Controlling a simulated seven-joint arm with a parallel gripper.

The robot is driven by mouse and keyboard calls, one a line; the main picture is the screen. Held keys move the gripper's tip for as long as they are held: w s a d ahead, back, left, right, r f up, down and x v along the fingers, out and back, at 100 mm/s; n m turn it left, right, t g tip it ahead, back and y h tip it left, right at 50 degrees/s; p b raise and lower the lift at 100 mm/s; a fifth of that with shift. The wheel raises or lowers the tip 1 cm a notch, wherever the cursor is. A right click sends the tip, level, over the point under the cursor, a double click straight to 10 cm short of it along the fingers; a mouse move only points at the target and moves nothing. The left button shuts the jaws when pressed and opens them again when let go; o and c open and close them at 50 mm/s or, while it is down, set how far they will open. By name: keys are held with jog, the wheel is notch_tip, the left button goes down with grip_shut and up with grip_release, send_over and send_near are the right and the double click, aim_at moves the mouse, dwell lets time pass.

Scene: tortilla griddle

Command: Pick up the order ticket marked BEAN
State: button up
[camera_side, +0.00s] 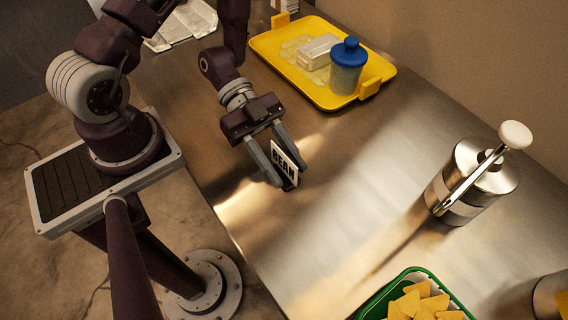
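The order ticket marked BEAN (285,159) is a small white card with black lettering and a dark lower edge. It stands tilted, low over the steel counter (345,215). My gripper (290,176) points down at it, with its two grey fingers apart and the ticket between them. The ticket's face shows between the fingers, close to both. I cannot tell whether the fingers press on it, or whether its lower edge touches the counter.
A yellow tray (268,42) with a blue-lidded jar (347,68) and a pale block (319,50) lies at the back. A steel press (472,180) stands right. A green basket (378,302) of chips is at the front. The middle counter is clear.

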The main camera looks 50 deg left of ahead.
jog(key=shift+d+f, duration=0.1)
jog(key=shift+d, duration=0.2)
grip_shut()
